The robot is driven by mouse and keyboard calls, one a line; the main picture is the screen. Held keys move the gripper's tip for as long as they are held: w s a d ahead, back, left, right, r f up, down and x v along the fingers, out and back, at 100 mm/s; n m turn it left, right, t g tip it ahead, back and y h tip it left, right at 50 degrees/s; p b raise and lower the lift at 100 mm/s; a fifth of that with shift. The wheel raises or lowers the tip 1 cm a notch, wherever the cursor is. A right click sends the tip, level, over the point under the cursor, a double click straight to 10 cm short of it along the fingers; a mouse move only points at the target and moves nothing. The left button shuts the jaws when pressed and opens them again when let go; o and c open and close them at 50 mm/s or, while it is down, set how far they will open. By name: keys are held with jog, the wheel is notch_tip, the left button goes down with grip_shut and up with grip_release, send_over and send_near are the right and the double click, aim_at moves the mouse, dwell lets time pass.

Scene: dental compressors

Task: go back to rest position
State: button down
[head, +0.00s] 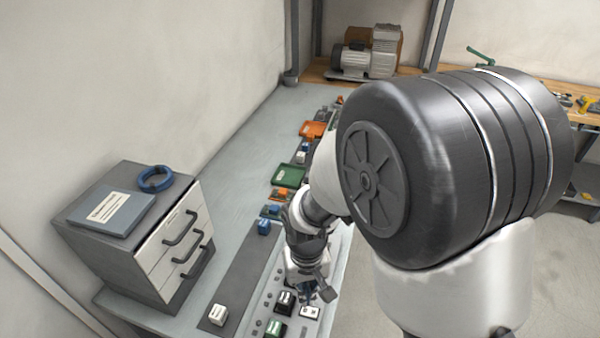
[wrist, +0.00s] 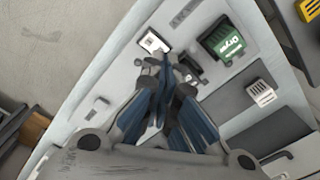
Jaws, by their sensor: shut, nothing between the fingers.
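My gripper (head: 318,290) is at the end of my arm, low over the front part of the grey bench panel (head: 262,290) in the head view. In the wrist view my gripper (wrist: 170,62) has its blue-padded fingers together, with nothing between them. A white labelled block (wrist: 152,42) lies just past the fingertips, and a green labelled block (wrist: 226,40) is to their right. A dark block (wrist: 188,68) is partly hidden behind the fingers. I cannot tell whether the fingertips touch anything.
A grey drawer cabinet (head: 140,230) with a blue ring (head: 155,179) on top stands at the left of the bench. A green tray (head: 288,175) and an orange tray (head: 312,130) lie farther back. A compressor (head: 368,55) stands on the rear shelf. Floor shows at the right.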

jog(key=s+d+r+t, duration=0.1)
jog(key=s+d+r, duration=0.2)
jog(key=r, duration=0.4)
jog(key=s+d+r+m+t, duration=0.1)
jog(key=s+d+r+t, duration=0.1)
jog(key=s+d+r, duration=0.2)
jog(key=s+d+r+m+t, duration=0.1)
jog(key=s+d+r, duration=0.3)
jog(key=r, duration=0.6)
jog(key=s, duration=0.2)
jog(key=shift+s+r+t, duration=0.3)
